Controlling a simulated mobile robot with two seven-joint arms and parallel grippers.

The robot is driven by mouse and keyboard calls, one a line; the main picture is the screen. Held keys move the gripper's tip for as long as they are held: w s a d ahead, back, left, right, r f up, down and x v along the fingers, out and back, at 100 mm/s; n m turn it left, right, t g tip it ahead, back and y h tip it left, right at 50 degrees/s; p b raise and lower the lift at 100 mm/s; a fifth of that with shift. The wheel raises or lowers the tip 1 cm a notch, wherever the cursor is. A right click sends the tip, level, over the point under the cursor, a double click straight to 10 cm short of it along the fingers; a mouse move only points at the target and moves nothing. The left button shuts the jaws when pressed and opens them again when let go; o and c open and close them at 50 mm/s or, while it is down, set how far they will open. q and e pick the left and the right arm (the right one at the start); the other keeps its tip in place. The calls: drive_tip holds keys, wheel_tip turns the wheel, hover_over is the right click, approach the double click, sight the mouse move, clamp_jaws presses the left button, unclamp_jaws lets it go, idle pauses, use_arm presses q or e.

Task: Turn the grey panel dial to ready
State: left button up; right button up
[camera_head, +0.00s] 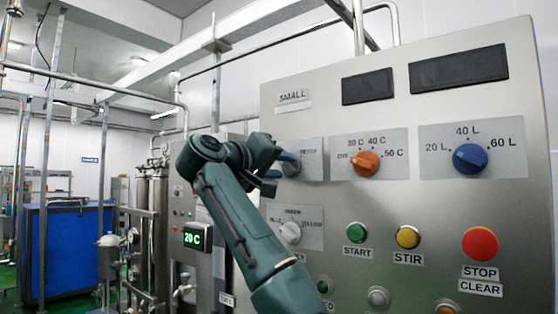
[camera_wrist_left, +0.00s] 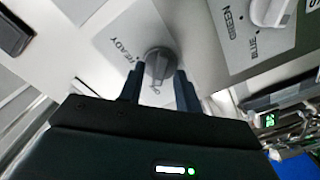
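The grey panel dial (camera_wrist_left: 158,66) sits on a pale plate (camera_wrist_left: 125,40) with the word READY beside it in the left wrist view. Its lower end lies near a small, partly hidden mark; I cannot read its exact setting. My left gripper (camera_wrist_left: 159,82) has one finger on each side of the dial, with slight gaps showing, so it looks open around it. In the head view, my left gripper (camera_head: 280,164) is at the panel's left side and covers most of the dial and part of its plate (camera_head: 313,160).
The steel control panel (camera_head: 350,105) carries an orange dial (camera_head: 365,163), a blue dial (camera_head: 470,158) and a pale dial (camera_head: 290,233) below my gripper. Green (camera_head: 356,232), yellow (camera_head: 408,237) and red (camera_head: 480,244) buttons sit lower right. Pipes and a blue cabinet (camera_head: 65,250) stand left.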

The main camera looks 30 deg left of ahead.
use_arm(q)
drive_tip(key=shift+w, duration=0.1)
drive_tip(key=shift+c, duration=0.5)
clamp_jaws()
